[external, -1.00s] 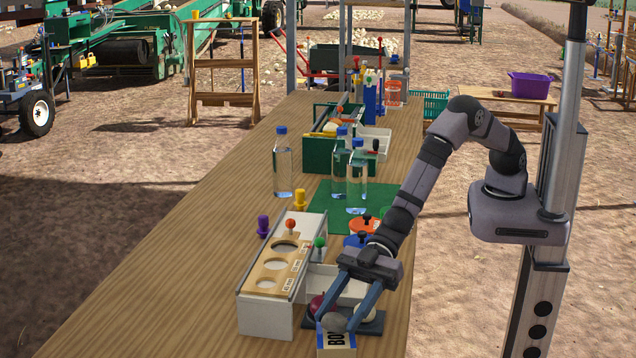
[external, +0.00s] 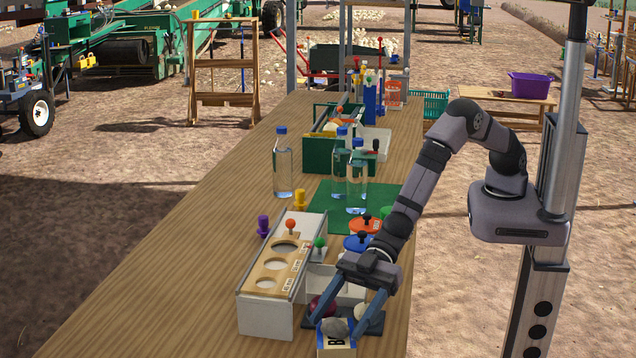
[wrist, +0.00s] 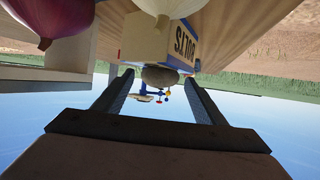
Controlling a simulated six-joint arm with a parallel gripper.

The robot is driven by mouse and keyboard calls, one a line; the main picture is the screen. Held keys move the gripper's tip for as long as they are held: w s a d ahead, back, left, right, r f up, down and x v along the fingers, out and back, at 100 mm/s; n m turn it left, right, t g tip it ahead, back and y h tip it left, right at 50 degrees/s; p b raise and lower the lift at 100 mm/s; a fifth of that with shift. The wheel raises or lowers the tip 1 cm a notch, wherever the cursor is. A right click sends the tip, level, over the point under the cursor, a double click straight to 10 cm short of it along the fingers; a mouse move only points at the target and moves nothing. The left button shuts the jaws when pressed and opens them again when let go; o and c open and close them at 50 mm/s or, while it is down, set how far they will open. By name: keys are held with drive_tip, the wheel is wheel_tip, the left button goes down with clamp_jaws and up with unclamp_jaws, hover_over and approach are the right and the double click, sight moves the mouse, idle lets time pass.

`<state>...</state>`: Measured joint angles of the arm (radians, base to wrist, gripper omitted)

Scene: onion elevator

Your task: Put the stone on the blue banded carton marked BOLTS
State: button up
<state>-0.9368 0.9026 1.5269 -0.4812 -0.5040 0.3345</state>
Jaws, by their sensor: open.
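The grey stone (external: 335,327) rests on top of the carton marked BOLTS (external: 336,346), a white box with a blue band at the table's near edge. In the wrist view, which is upside down, the stone (wrist: 160,77) touches the carton's top, and the lettering shows on the carton (wrist: 160,40). My gripper (external: 337,336) is open, with one finger on each side of the stone. In the wrist view both fingers of my gripper (wrist: 160,82) stand clear of the stone, with a gap on each side.
A red onion (external: 321,306) and a white onion (external: 362,312) sit close behind the carton, near my fingers. A white box with a wooden holed top (external: 267,315) stands to the left. Clear bottles (external: 283,165) stand farther back. The table's left front is clear.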

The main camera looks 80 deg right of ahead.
drive_tip(key=b+v, duration=0.1)
drive_tip(key=v, duration=1.1)
drive_tip(key=shift+r+b, duration=0.1)
drive_tip(key=shift+b, duration=0.3)
drive_tip(key=w+d+r+m+t+h+p, duration=0.3)
drive_tip(key=w+d+r+m+p, duration=0.1)
drive_tip(key=w+d, duration=0.7)
drive_tip(key=s+d+f+m+h, duration=0.1)
drive_tip(key=d+h, duration=0.1)
drive_tip(key=d, duration=0.7)
drive_tip(key=s+d+f+m+h+p, duration=0.1)
drive_tip(key=d+m+h, duration=0.1)
drive_tip(key=d, duration=0.7)
drive_tip(key=s+d+m+g+h+p, duration=0.1)
drive_tip(key=d+m+h, duration=0.1)
drive_tip(key=d, duration=0.7)
drive_tip(key=shift+f+h, duration=0.4)
drive_tip(key=shift+h, duration=0.3)
drive_tip(key=s+d+f+m+g+h, duration=0.1)
drive_tip(key=s+d+m+g, duration=0.1)
drive_tip(key=s+d, duration=0.4)
drive_tip(key=s+d+m+g+h+p, duration=0.1)
drive_tip(key=s+d+g, duration=0.4)
drive_tip(key=s, duration=0.8)
drive_tip(key=shift+d+f+m, duration=0.4)
drive_tip(key=shift+d+m, duration=0.05)
drive_tip(key=shift+m, duration=0.35)
